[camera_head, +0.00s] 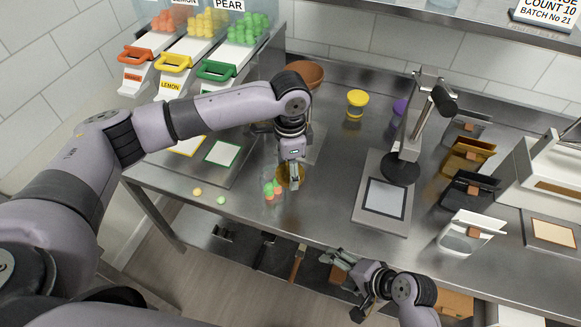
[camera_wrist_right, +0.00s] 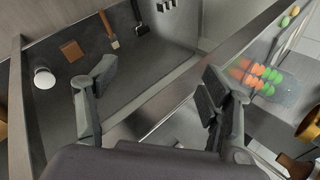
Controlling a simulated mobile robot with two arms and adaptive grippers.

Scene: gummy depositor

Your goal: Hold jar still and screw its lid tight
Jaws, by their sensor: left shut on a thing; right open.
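A clear jar (camera_head: 270,188) with orange and green gummies stands near the table's front edge in the head view. It also shows at the upper right of the right wrist view (camera_wrist_right: 252,76). My left gripper (camera_head: 293,182) points down just right of the jar, shut on an amber piece (camera_head: 283,174). Its fingers partly hide this piece, and I cannot tell whether it is the lid. My right gripper (camera_head: 358,273) is open and empty, in front of the table edge; its spread fingers show in the right wrist view (camera_wrist_right: 150,100).
Two loose gummies (camera_head: 221,200) lie left of the jar. A scale (camera_head: 384,197) with a stand is to the right. A yellow container (camera_head: 355,103), a purple one (camera_head: 399,107) and a brown bowl (camera_head: 307,73) stand farther back. Gummy dispensers (camera_head: 216,70) stand back left. A lower shelf (camera_wrist_right: 135,75) holds tools.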

